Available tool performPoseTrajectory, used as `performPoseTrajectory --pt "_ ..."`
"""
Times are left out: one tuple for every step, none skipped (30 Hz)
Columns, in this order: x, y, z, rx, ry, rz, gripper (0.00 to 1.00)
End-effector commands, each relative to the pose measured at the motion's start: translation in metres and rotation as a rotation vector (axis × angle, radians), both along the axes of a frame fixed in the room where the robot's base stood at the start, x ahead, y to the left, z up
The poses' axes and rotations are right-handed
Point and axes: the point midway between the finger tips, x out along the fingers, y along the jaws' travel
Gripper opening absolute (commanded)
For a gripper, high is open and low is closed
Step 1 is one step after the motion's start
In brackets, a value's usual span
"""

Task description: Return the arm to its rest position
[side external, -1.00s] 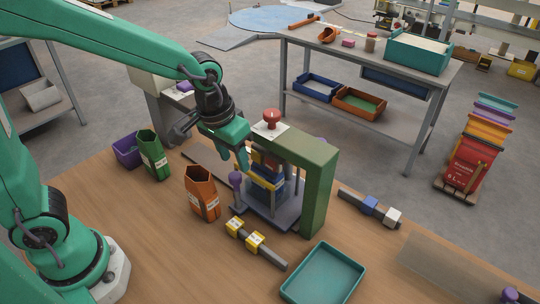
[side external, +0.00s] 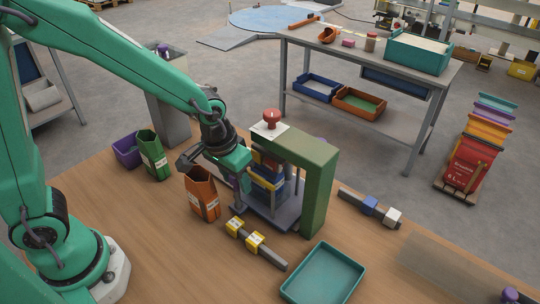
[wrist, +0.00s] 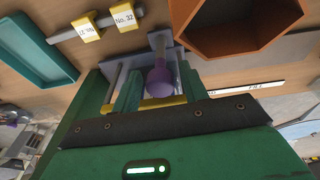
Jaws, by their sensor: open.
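A red button (side external: 271,118) tops the frame.
A teal tray (side external: 322,276) lies at the front. A bar with yellow blocks (side external: 255,241) lies beside the press. Green (side external: 153,155) and purple (side external: 126,151) containers stand at the left. A bar with blue and white blocks (side external: 370,206) lies to the right.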

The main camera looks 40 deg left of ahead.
Motion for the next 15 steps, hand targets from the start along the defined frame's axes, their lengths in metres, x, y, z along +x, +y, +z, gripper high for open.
performPoseTrajectory --pt "-0.0001 0.0001 -0.0007 0.0 0.0 0.0 0.44" --pt "-0.0001 0.0 -0.0009 0.0 0.0 0.0 0.44" --pt "-0.0001 0.0 -0.0011 0.0 0.0 0.0 0.44" --pt "0.0 0.0 -0.0011 0.0 0.0 0.0 0.44" --pt "0.0 0.0 -0.0011 0.0 0.0 0.0 0.44" --pt "0.0 0.0 -0.0011 0.0 0.0 0.0 0.44" --pt "0.0 0.0 -0.001 0.0 0.0 0.0 0.44" --pt "0.0 0.0 -0.001 0.0 0.0 0.0 0.44" --pt "0.0 0.0 -0.001 0.0 0.0 0.0 0.44" --pt "0.0 0.0 -0.001 0.0 0.0 0.0 0.38" --pt "0.0 0.0 -0.001 0.0 0.0 0.0 0.32" --pt "0.0 0.0 -0.001 0.0 0.0 0.0 0.24" --pt "0.0 0.0 -0.0009 0.0 0.0 0.0 0.18" --pt "0.0 0.0 -0.0009 0.0 0.0 0.0 0.12" --pt "0.0 0.0 -0.0009 0.0 0.0 0.0 0.08"
